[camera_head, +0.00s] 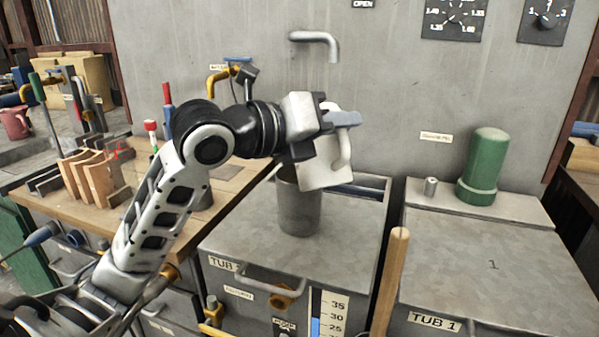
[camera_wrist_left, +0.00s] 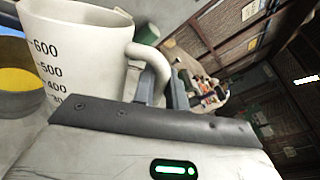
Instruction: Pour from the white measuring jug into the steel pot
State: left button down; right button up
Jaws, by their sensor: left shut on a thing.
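The white measuring jug (camera_head: 318,165) is tilted over the steel pot (camera_head: 300,210), which stands on the lid of tub 2. My left gripper (camera_head: 343,119) is shut on the jug's handle, above and to the right of the pot. In the left wrist view the jug (camera_wrist_left: 85,50) shows dark volume marks, and its handle runs between the fingers (camera_wrist_left: 165,88). The pot (camera_wrist_left: 22,102) is at the left edge there, with yellow contents inside. No stream between jug and pot is visible. The jug's inside is hidden. My right gripper is not in view.
A wooden workbench (camera_head: 100,215) with a rack is at left. Tub 1 (camera_head: 490,265) is at right, with a green cylinder (camera_head: 485,165) and a small metal cylinder (camera_head: 430,187) behind it. A wooden handle (camera_head: 390,275) rises in front. A bent pipe (camera_head: 318,40) juts from the wall above.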

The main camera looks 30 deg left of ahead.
pick_arm(q)
jog(key=shift+a+r+n+p, duration=0.15)
jog(key=shift+r+n+p, duration=0.25)
jog(key=shift+p, duration=0.25)
jog(key=shift+w, duration=0.1)
dwell(0.3)
jog(key=shift+w+a+r+n+g+p, duration=0.2)
jog(key=shift+a+n+g+p, duration=0.1)
jog(key=shift+n+p, duration=0.3)
jog(key=shift+r, duration=0.1)
jog(key=shift+a+n+p, duration=0.1)
jog(key=shift+n+p, duration=0.2)
jog(key=shift+w+a+h, duration=0.1)
jog(key=shift+a+h, duration=0.05)
jog(key=shift+h, duration=0.15)
jog(key=shift+w+a+r+n+p, duration=0.1)
jog(key=shift+n+p, duration=0.2)
jog(key=shift+n, duration=0.1)
jog(key=shift+w+a+n, duration=0.15)
jog(key=shift+a+n, duration=0.05)
jog(key=shift+n, duration=0.2)
jog(key=shift+w+a+g+p, duration=0.1)
jog(key=shift+a+g+p, duration=0.05)
jog(key=shift+g+p, duration=0.15)
